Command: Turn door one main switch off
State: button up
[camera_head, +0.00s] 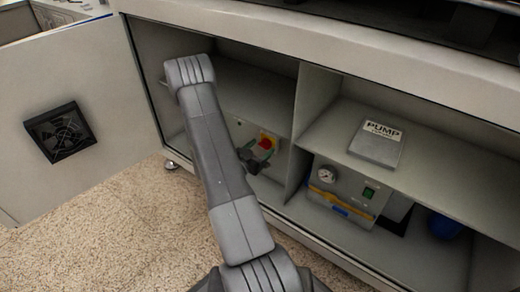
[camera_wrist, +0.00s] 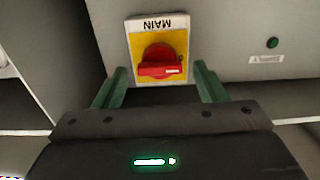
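The main switch (camera_wrist: 158,62) is a red rotary knob on a yellow plate, with a label reading MAIN that appears upside down in the wrist view. In the head view the switch (camera_head: 267,142) is on a grey box inside the left compartment of the cabinet. My gripper (camera_wrist: 160,78) has its two green fingers spread apart, one on each side of the knob in the wrist view. It also shows in the head view (camera_head: 258,158) just in front of the switch. I cannot tell whether a finger touches the knob.
A green button (camera_wrist: 272,43) with a small label is beside the switch. An open door with a fan (camera_head: 60,131) stands at the left. A divider (camera_head: 308,120) separates the right compartment, which holds a PUMP box (camera_head: 376,147) on a shelf and a gauge unit (camera_head: 345,187) below.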

jog(key=p+v, duration=0.3)
jog(key=v, duration=1)
jog(key=shift+s+a, duration=0.25)
jog(key=shift+s, duration=0.1)
jog(key=b+x, duration=0.3)
jog(key=x, duration=1)
jog(key=shift+w+d, duration=0.25)
jog(key=shift+w, duration=0.05)
jog(key=shift+m, duration=0.3)
